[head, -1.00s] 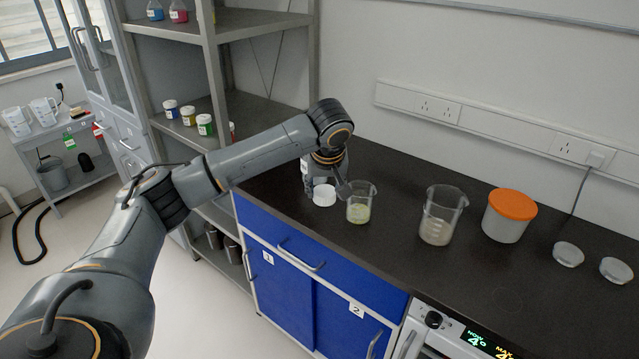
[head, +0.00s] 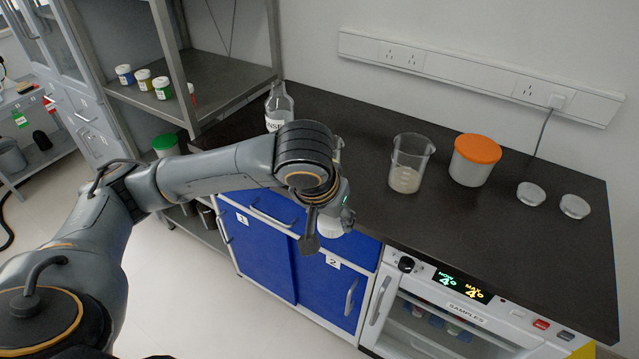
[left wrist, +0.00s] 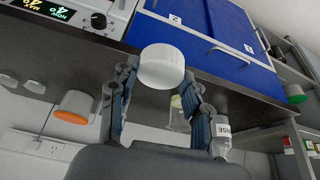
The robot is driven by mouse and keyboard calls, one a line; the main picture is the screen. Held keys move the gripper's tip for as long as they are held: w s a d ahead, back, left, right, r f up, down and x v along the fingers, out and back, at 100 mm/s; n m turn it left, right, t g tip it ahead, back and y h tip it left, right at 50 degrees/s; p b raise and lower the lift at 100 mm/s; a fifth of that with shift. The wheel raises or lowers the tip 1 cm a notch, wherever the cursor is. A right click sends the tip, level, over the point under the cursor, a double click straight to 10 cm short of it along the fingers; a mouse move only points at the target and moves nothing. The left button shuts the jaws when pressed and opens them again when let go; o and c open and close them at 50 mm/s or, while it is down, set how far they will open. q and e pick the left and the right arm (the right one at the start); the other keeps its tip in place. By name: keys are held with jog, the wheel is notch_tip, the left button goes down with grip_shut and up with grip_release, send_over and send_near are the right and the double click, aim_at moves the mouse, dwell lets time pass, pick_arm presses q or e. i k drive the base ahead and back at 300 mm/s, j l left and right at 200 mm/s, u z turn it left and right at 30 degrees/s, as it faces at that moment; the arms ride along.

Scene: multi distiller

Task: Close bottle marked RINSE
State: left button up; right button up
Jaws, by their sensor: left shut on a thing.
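The clear bottle with a white label (head: 278,112) stands upright at the back left of the bench in the head view. Part of its lettering shows, ending in "NSE". Its neck looks uncapped. It also shows upside down in the left wrist view (left wrist: 221,138). My left gripper (head: 328,224) is shut on a white cap (head: 331,229), in front of and right of the bottle, apart from it, near the bench's front edge. The cap is clear between the fingers in the left wrist view (left wrist: 161,66). My right gripper is out of view.
A beaker (head: 408,165) and an orange-lidded tub (head: 473,160) stand right of my arm. A smaller beaker (left wrist: 178,112) is mostly hidden behind my arm in the head view. Two clear lids (head: 530,194) lie farther right. A metal shelf (head: 225,85) borders the bench's left end.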

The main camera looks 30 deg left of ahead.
aim_at(278, 106)
jog(key=j, duration=0.6)
jog(key=k+j, duration=0.15)
jog(key=j, duration=0.45)
jog(key=j+z, duration=0.1)
jog(key=j, duration=0.55)
jog(key=k+j, duration=0.15)
jog(key=j, duration=0.45)
